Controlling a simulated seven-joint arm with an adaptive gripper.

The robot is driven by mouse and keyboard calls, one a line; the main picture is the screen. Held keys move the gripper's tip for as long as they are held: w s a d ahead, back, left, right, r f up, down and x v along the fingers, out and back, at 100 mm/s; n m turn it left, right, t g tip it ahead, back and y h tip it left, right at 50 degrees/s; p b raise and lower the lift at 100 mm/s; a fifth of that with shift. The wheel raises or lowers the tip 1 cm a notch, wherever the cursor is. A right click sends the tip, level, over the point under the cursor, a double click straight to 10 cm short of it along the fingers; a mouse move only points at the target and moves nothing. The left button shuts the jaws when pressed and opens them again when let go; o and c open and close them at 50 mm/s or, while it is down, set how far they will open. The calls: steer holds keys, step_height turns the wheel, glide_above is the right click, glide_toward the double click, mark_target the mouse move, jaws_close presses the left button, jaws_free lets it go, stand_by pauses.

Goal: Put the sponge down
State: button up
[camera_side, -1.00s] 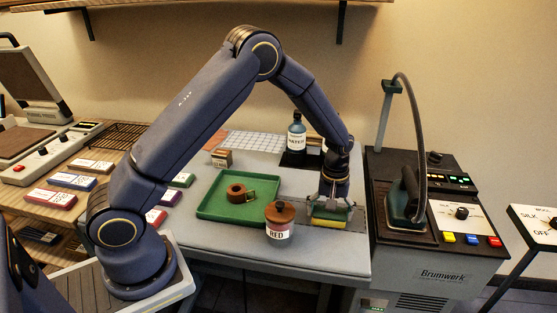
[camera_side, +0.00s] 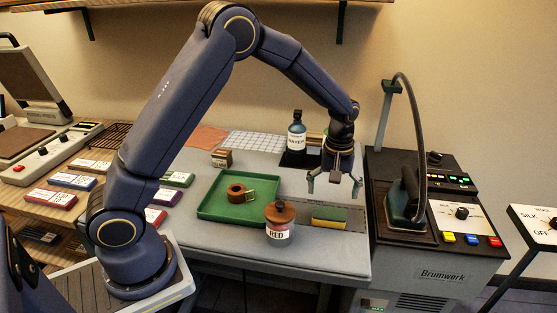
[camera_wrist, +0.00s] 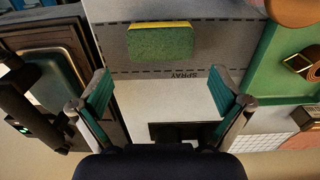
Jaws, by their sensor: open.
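The sponge (camera_side: 329,217) is green and yellow and lies on the grey mat (camera_side: 350,226) near the table's front right. It also shows in the wrist view (camera_wrist: 160,42), on the grey mat with a dashed line and the word SPRAY. My gripper (camera_side: 335,186) is open and empty, above and a little behind the sponge, apart from it. In the wrist view, the two green-padded fingers (camera_wrist: 163,92) are spread wide, with the sponge beyond them.
A green tray (camera_side: 213,212) holding a brown roll (camera_side: 236,193) is left of the sponge. A jar labelled RED (camera_side: 279,220) stands between them. A blue bottle (camera_side: 297,137) stands behind. The iron station (camera_side: 400,230) borders the right side.

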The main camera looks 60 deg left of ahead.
mark_target(326, 214)
steer(key=s+a+r+m+t, duration=0.1)
steer(key=s+r+m, duration=0.1)
steer(key=s+r, duration=0.45)
steer(key=s+r+m+t, duration=0.15)
steer(key=s+r, duration=0.25)
steer(key=r, duration=0.6)
steer(key=s+r+m+t, duration=0.1)
steer(key=s+m+t, duration=0.2)
steer(key=s, duration=1.2)
steer(key=shift+a+r+m, duration=0.3)
steer(key=shift+a+m, duration=0.15)
steer(key=shift+m, duration=0.8)
